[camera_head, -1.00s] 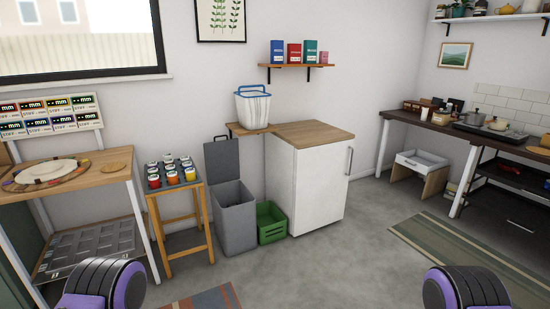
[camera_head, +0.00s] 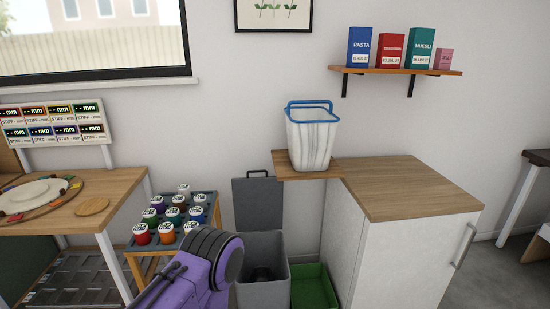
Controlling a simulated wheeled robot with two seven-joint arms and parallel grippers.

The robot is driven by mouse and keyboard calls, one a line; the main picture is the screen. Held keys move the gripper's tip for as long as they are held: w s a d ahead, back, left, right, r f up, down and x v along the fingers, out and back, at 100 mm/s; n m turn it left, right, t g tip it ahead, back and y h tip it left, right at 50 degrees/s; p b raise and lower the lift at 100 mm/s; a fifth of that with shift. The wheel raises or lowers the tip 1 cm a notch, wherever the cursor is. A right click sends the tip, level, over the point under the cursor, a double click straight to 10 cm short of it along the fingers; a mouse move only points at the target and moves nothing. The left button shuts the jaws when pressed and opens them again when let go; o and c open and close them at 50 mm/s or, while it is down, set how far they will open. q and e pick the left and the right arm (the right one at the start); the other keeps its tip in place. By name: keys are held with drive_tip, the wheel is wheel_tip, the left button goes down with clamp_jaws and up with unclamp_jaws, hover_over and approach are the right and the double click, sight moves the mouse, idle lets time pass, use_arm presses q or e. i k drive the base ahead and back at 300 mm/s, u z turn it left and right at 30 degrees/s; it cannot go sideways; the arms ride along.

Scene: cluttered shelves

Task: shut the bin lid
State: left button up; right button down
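The grey bin (camera_head: 264,293) stands on the floor between the jar stand and the white cabinet. Its lid (camera_head: 260,203) is up, standing upright at the back of the bin with a dark handle on its top edge. The bin's opening shows, and something dark is inside. A purple and black part of my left arm is in front of the jar stand, just left of the bin. Neither gripper's fingers show in the head view.
A wooden stand (camera_head: 148,250) with several jars is left of the bin. A green crate (camera_head: 312,285) and a white cabinet (camera_head: 403,250) are right of it. A white basket (camera_head: 312,138) sits on a wooden ledge (camera_head: 290,165) above the crate, right of the lid.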

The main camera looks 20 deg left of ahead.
sight(258, 202)
drive_tip(key=u, duration=0.8)
drive_tip(key=i, duration=1.45)
drive_tip(key=u, duration=1)
